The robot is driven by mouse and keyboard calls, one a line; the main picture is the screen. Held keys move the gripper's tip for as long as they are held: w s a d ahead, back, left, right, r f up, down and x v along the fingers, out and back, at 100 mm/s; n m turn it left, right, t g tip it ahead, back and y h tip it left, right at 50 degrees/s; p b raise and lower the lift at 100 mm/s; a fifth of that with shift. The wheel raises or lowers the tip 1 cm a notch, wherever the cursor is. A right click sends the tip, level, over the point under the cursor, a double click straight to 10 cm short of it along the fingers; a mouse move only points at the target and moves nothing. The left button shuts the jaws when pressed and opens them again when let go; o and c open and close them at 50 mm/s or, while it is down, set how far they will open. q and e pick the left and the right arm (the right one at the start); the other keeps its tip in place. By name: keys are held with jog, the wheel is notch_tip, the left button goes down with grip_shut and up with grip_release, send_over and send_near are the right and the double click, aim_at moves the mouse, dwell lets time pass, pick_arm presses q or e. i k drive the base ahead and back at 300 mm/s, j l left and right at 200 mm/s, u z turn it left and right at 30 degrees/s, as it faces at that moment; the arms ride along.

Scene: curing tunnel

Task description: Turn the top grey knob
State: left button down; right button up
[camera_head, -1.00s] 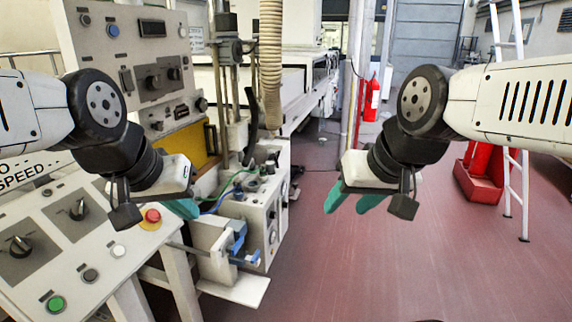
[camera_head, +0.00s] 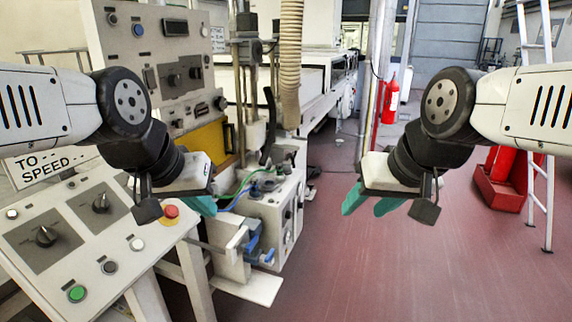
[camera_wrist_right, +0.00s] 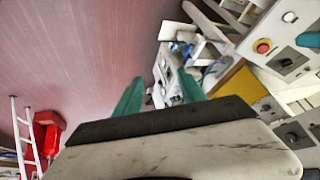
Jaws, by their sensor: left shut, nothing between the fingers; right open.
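In the head view, a sloped grey control console at the left carries two dark rotary knobs on grey plates. The upper knob (camera_head: 101,202) lies further back and to the right, and the lower knob (camera_head: 45,236) lies nearer. More dark knobs (camera_head: 174,80) sit on the upright panel behind; I cannot tell which one the task means. My left gripper (camera_head: 203,206) is shut and empty, right of the console and apart from the knobs. My right gripper (camera_head: 368,203) is open and empty over the floor; its teal fingers also show in the right wrist view (camera_wrist_right: 160,93).
A red stop button (camera_head: 171,211) and a green button (camera_head: 77,293) are on the console. A grey box machine (camera_head: 270,215) with a blue clamp stands between the grippers. A ladder (camera_head: 537,120) and red stand (camera_head: 500,185) are at the right. The red floor in the middle is clear.

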aim_at(287, 164)
jog(key=i+l+u, duration=0.3)
jog(key=i+l, duration=0.15)
jog(key=i+l+u, duration=0.1)
jog(key=l, duration=0.3)
jog(key=i+l+u, duration=0.15)
jog(key=i+l, duration=0.15)
jog(key=i+l+u, duration=0.15)
jog(key=l, duration=0.2)
jog(key=i+l+u, duration=0.15)
jog(key=l, duration=0.2)
jog(key=i+l+u, duration=0.1)
jog(key=l, duration=0.25)
jog(key=i+l+u, duration=0.15)
jog(key=l, duration=0.25)
